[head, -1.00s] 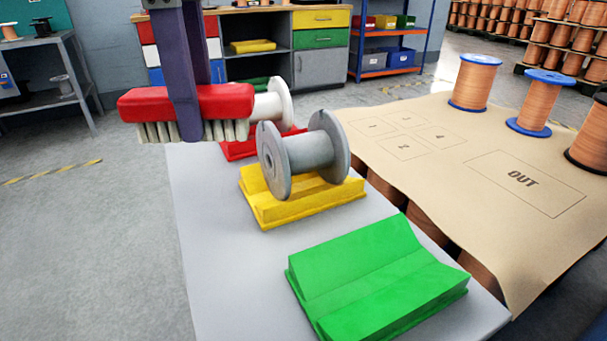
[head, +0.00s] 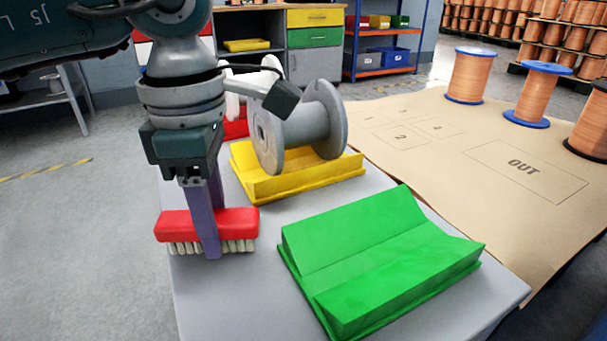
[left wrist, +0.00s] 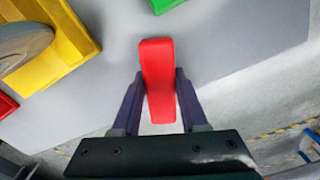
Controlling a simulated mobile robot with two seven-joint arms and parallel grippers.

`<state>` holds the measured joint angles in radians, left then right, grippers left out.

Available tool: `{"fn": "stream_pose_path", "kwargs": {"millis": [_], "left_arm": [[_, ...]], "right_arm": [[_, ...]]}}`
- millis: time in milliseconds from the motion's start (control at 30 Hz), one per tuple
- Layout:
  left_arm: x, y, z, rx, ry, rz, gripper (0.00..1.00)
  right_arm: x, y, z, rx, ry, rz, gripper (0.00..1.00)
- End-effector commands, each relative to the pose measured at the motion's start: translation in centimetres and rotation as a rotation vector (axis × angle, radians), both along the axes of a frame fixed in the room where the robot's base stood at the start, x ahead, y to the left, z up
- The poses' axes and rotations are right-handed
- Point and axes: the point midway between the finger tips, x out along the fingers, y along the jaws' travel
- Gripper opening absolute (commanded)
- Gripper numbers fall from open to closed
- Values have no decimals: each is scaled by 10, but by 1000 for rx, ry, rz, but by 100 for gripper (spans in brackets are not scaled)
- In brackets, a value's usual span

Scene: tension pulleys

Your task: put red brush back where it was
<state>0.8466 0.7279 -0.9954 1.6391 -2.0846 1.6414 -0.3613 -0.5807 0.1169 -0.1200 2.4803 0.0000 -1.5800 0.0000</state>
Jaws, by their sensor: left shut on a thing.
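The red brush (head: 236,222) has a red back and pale bristles facing down. My left gripper (head: 209,246) is shut on it, with one purple finger in front of the brush. The brush is at the left part of the grey table (head: 225,300), left of the green cradle (head: 380,262). I cannot tell whether its bristles touch the tabletop. In the left wrist view the red brush (left wrist: 158,80) lies between the two purple fingers (left wrist: 158,105). My right gripper is in neither view.
A grey spool (head: 300,125) sits on the yellow cradle (head: 300,178) behind the brush. A white spool behind is partly hidden by my wrist. Copper spools (head: 473,75) stand on the brown sheet (head: 460,135) at the right. The tabletop in front of the brush is clear.

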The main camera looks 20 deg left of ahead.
Motion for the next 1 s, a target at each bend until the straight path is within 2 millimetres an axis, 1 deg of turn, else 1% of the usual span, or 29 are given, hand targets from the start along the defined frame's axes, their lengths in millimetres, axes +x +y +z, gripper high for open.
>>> {"fn": "stream_pose_path", "kwargs": {"millis": [33, 67, 267, 433, 467, 500, 700, 900, 1000], "left_arm": [[0, 0, -9, 0, 1, 0, 0], [0, 0, -10, -1, 0, 0, 0], [0, 0, -9, 0, -1, -1, 0], [0, 0, -14, 0, -1, -1, 0], [0, 0, -12, 0, -1, -1, 46], [0, 0, -12, 0, -1, -1, 51], [0, 0, -12, 0, -1, 0, 73], [0, 0, -12, 0, -1, -1, 73], [0, 0, -7, 0, -1, -1, 73]], "right_arm": [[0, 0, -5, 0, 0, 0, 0], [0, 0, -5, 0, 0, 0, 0], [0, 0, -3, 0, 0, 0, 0], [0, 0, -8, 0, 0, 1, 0], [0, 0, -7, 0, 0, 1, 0], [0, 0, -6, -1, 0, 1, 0], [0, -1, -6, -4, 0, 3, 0], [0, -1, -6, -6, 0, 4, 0], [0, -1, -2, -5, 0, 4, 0]]}}
